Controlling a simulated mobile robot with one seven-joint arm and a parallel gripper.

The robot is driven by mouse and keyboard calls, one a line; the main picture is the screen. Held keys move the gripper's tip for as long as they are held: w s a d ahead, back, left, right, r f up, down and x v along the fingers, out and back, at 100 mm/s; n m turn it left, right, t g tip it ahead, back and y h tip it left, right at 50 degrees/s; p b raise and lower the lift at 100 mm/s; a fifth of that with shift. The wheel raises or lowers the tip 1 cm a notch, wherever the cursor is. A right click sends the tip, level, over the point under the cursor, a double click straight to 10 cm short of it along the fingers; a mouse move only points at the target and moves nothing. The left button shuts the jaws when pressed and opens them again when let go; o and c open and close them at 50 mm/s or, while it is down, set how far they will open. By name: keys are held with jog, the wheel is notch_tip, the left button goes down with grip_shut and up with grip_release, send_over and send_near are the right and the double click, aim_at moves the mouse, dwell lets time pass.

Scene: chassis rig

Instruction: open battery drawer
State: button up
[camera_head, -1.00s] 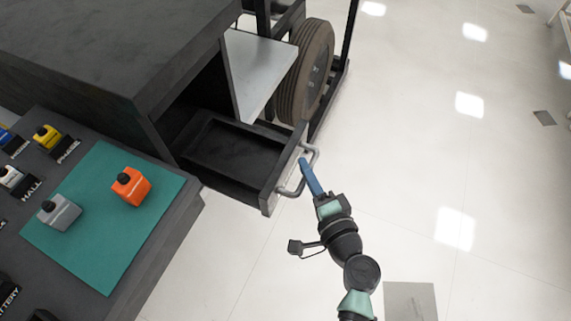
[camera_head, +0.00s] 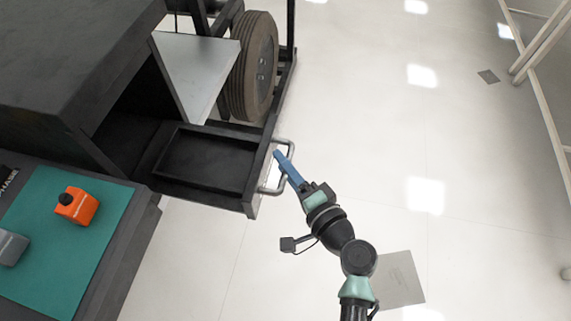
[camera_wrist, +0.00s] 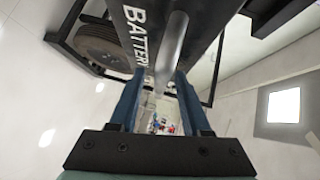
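The battery drawer (camera_head: 209,160) stands pulled out from the dark cabinet, and its tray looks empty. A grey bar handle (camera_head: 288,168) is on its front; in the wrist view the handle (camera_wrist: 172,50) runs beside the white "BATTERY" lettering on the drawer front (camera_wrist: 137,40). My gripper (camera_head: 280,158) reaches the handle from the lower right. The exact contact at the fingertips is hard to see.
A bench with a teal mat (camera_head: 92,235) stands at the left, with an orange block (camera_head: 77,206) and a grey block (camera_head: 10,248) on it. A grey shelf panel (camera_head: 198,72) and a wheel (camera_head: 254,66) are behind the drawer.

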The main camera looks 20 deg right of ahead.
jog(key=shift+s, duration=0.1)
jog(key=v, duration=1.2)
jog(key=shift+s, duration=0.4)
jog(key=shift+d, duration=0.15)
